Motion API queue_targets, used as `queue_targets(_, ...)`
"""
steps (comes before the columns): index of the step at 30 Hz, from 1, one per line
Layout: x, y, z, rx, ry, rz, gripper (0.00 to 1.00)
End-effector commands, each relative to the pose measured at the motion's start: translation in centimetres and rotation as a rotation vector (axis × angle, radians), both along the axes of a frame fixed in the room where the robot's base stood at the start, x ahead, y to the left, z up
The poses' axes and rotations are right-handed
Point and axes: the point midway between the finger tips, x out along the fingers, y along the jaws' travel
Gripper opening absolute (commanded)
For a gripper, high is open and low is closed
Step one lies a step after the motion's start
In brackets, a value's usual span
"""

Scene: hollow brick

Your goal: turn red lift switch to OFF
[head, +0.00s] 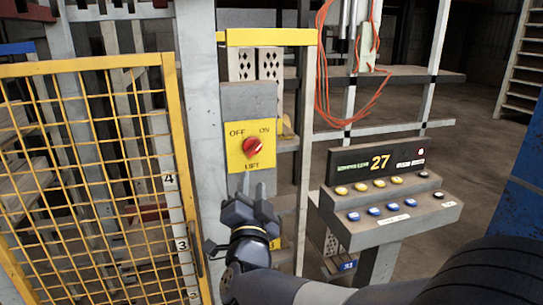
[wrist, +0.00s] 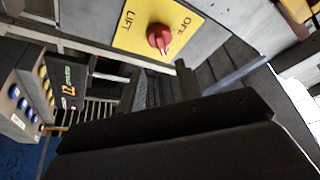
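The red lift switch (head: 252,147) is a round knob on a yellow plate (head: 235,160) lettered OFF at upper left, ON at upper right and LIFT below. Its raised grip seems to slant toward ON, but the exact setting is hard to read. The red knob (wrist: 159,39) also shows in the wrist view, near the top, on the tilted yellow plate (wrist: 135,38). My gripper (head: 254,184) is just below the plate in the head view, fingers pointing up toward it. Its fingertips look apart, with nothing between them and no visible contact with the knob.
A yellow mesh gate (head: 85,150) stands at left beside a grey post (head: 205,110). A control console (head: 385,205) with yellow and blue buttons and a display reading 27 stands at right. Orange cables (head: 325,90) hang above it. Open floor lies behind.

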Motion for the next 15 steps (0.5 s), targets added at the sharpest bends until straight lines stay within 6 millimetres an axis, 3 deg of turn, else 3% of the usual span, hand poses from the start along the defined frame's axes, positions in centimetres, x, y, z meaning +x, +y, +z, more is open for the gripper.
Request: queue_targets(15, 8.2, -0.2, 2.5, 0.000, 0.002, -0.002, 0.33)
